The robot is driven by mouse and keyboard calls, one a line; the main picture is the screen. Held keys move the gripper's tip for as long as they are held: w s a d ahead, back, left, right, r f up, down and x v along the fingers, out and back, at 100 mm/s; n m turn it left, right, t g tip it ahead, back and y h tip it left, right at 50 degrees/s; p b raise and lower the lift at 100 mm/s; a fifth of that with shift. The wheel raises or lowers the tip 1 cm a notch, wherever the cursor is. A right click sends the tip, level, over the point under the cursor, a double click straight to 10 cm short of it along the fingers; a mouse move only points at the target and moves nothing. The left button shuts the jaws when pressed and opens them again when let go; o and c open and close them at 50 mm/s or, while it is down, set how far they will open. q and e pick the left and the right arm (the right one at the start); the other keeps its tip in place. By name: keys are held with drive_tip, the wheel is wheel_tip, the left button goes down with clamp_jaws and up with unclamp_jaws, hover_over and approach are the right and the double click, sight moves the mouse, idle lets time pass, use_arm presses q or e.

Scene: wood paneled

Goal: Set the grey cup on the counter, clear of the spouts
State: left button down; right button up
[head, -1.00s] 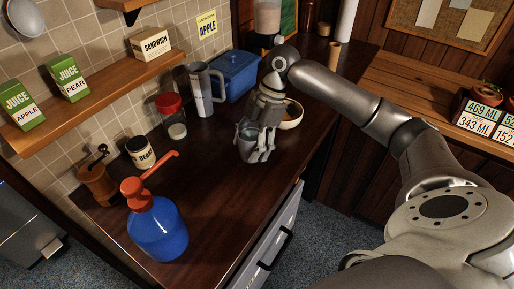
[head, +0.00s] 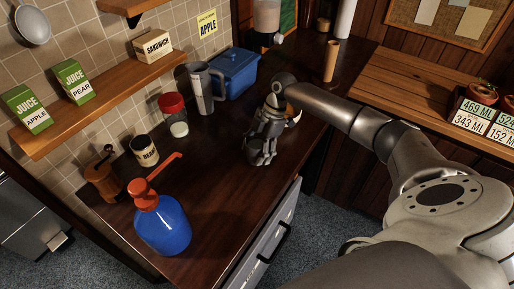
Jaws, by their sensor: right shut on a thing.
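My right gripper (head: 262,157) is over the dark wooden counter (head: 222,165), fingers pointing down. It is shut on the grey cup (head: 257,147), which is mostly hidden by the fingers. The cup looks upright and is at or just above the counter top; I cannot tell whether it touches. A dispenser (head: 267,16) with a spout (head: 278,39) stands at the far end of the counter, well away from the cup. My left gripper is not in view.
A blue pump bottle (head: 163,226) with a red nozzle, a beans can (head: 145,151), a red-lidded jar (head: 174,112), a tall grey mug (head: 203,90) and a blue box (head: 234,73) line the wall side. A bowl (head: 294,116) is partly hidden behind my gripper. The counter's front is clear.

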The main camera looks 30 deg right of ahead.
drive_tip(key=shift+f, duration=0.15)
drive_tip(key=o, duration=1.2)
drive_tip(key=shift+r, duration=0.25)
drive_tip(key=shift+d+r, duration=0.15)
drive_tip(key=shift+r, duration=0.05)
drive_tip(key=b+v, duration=0.3)
drive_tip(key=v, duration=0.8)
drive_tip(key=shift+r, duration=0.2)
